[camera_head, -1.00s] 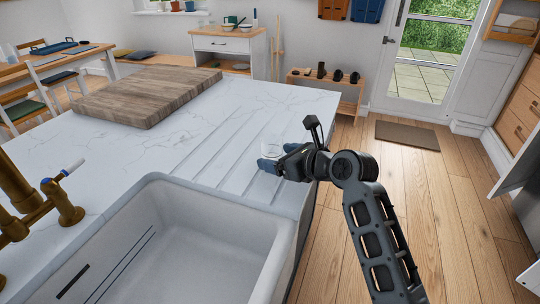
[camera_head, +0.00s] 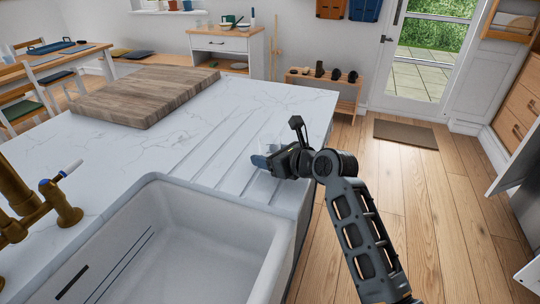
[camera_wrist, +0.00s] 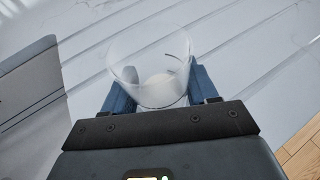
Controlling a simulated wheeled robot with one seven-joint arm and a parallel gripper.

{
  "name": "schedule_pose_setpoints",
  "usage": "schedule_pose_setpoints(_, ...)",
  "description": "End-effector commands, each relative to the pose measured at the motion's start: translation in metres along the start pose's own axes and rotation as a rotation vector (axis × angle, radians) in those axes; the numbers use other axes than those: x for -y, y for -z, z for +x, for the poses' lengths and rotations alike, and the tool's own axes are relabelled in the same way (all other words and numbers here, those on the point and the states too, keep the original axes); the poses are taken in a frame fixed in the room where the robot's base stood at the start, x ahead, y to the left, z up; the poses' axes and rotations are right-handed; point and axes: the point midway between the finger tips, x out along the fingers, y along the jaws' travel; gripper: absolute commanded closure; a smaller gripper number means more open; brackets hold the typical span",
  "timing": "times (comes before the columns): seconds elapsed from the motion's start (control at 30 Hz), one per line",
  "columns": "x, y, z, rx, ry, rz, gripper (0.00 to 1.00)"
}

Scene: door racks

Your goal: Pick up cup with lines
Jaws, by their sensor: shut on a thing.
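The cup (camera_wrist: 150,70) is clear and see-through, with a faint rim and a pale round base, in the wrist view. Any lines on it are hard to make out against the grooved counter behind. My gripper (camera_wrist: 163,88) has its blue fingers on either side of the cup and is shut on it. In the head view the cup (camera_head: 268,146) is a faint shape, partly hidden by my gripper (camera_head: 262,160). It is held over the grooved drainer part of the counter. I cannot tell whether its base touches the counter.
A white sink (camera_head: 196,240) lies at the front, with a brass tap (camera_head: 62,203) on its left. A wooden board (camera_head: 145,96) lies at the back left of the white counter (camera_head: 250,103). The counter's right edge drops to open wooden floor (camera_head: 420,200).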

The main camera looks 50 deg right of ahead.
Motion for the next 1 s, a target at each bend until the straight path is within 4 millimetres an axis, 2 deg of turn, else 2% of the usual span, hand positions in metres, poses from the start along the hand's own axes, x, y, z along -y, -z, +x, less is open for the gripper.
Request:
schedule_pose_setpoints(0.03,0.000,0.000,0.000,0.000,0.000,0.000,0.65)
schedule_pose_setpoints(0.17,0.000,0.000,0.000,0.001,0.000,0.000,0.75)
schedule_pose_setpoints(0.63,0.000,-0.005,-0.002,0.001,0.000,-0.001,0.75)
schedule_pose_setpoints(1.0,0.001,-0.033,-0.013,0.003,0.000,-0.001,0.75)
